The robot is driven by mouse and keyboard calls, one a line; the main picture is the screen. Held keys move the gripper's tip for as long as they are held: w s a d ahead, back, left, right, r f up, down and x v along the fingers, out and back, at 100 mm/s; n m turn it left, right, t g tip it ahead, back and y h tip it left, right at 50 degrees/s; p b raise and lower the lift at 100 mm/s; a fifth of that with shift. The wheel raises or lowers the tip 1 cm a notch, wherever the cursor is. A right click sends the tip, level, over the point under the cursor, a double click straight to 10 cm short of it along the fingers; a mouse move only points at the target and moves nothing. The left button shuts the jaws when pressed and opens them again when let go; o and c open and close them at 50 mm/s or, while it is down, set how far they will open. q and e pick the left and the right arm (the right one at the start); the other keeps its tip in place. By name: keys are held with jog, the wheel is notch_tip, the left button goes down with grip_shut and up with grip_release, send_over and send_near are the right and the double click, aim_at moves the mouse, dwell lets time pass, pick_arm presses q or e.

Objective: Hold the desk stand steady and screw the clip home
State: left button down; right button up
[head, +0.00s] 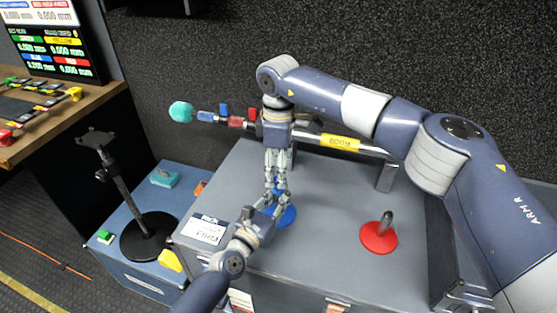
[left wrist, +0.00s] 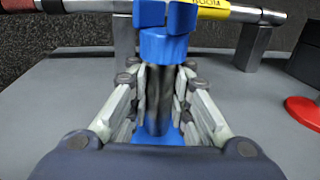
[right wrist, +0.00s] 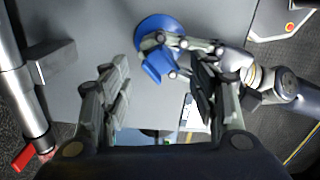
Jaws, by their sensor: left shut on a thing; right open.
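The desk stand has a round blue base (head: 284,216) on the grey case top. Its dark post (left wrist: 158,100) shows in the left wrist view. My left gripper (left wrist: 158,95) is shut around the post. The blue clip (left wrist: 165,22) is at the top of the post; I cannot tell how far it is threaded on. It also shows in the right wrist view (right wrist: 157,65), above the base. My right gripper (head: 277,192) points down from above, with its open fingers (right wrist: 160,85) on either side of the clip, apart from it.
A red-based stand (head: 379,237) with a bare post stands to the right. A boom pole (head: 312,138) with a teal ball end (head: 181,112) lies across supports behind. A black stand (head: 148,236) is on the blue case at left. The case top between is clear.

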jog(key=n, duration=0.5)
jog(key=shift+r, duration=0.25)
jog(key=n, duration=0.3)
jog(key=shift+r+n, duration=0.2)
jog(key=shift+n, duration=0.1)
jog(key=n, duration=0.3)
jog(key=shift+r+n, duration=0.15)
jog(key=shift+n, duration=0.15)
jog(key=n, duration=0.5)
jog(key=shift+r, duration=0.25)
jog(key=n, duration=0.5)
jog(key=shift+r, duration=0.2)
jog(key=n, duration=0.3)
jog(key=shift+r, duration=0.2)
jog(key=n, duration=0.5)
jog(key=shift+r, duration=0.2)
jog(key=n, duration=0.4)
jog(key=shift+r, duration=0.2)
jog(key=shift+f, duration=0.1)
